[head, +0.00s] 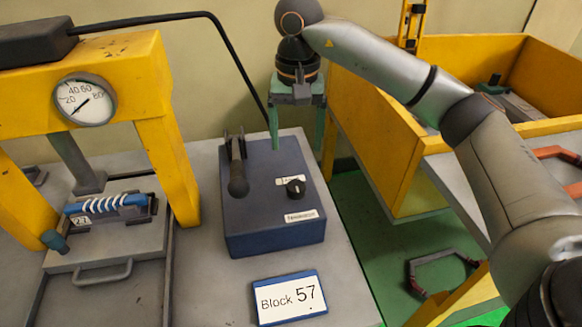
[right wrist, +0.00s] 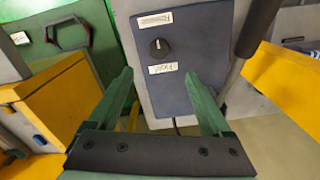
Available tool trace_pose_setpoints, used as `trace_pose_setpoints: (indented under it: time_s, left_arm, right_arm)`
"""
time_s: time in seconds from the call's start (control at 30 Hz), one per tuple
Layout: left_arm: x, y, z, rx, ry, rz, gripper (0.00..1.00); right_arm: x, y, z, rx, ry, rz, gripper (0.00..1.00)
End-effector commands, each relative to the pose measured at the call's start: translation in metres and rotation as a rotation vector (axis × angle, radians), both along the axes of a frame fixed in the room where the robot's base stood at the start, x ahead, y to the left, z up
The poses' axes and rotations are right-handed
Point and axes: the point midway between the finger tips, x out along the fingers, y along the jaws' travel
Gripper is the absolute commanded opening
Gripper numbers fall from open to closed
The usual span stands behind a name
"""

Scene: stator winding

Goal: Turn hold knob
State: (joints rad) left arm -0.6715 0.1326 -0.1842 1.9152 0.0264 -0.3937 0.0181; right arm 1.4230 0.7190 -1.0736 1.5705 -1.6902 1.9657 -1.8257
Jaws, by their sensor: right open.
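The hold knob, a small black round knob (head: 295,187) with a pale mark, sits on top of a blue box (head: 262,232) between two white labels too blurred to read surely. It also shows in the right wrist view (right wrist: 158,49). My right gripper (head: 299,148), with green fingers, is open and empty behind and above the knob, apart from it. In the right wrist view my right gripper (right wrist: 158,78) has its fingers spread, with the knob beyond the gap between them. My left gripper is not in view.
A black-handled lever (head: 238,182) stands on the box left of the knob. A yellow press with a gauge (head: 85,100) stands at the left, over a blue part with white winding (head: 108,203). A "Block 57" sign (head: 290,298) lies in front. A yellow bin (head: 385,150) is at the right.

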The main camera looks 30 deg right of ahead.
Motion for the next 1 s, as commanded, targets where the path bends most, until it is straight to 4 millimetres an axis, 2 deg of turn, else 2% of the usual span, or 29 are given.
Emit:
trace_pose_setpoints:
  time_s: [0.17,0.63,0.8,1.0]
  left_arm:
    - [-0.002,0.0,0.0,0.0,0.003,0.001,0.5]
    - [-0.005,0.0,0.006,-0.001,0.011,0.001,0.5]
    - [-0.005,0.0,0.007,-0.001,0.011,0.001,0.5]
    - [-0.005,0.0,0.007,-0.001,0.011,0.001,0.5]
  right_arm:
    - [-0.001,-0.001,-0.015,-0.004,0.005,0.0,0.83]
    - [-0.002,-0.001,-0.103,-0.003,0.004,0.0,0.83]
    - [-0.001,0.0,-0.119,-0.003,0.001,0.001,0.83]
    - [-0.001,0.0,-0.125,-0.003,0.001,0.001,0.83]
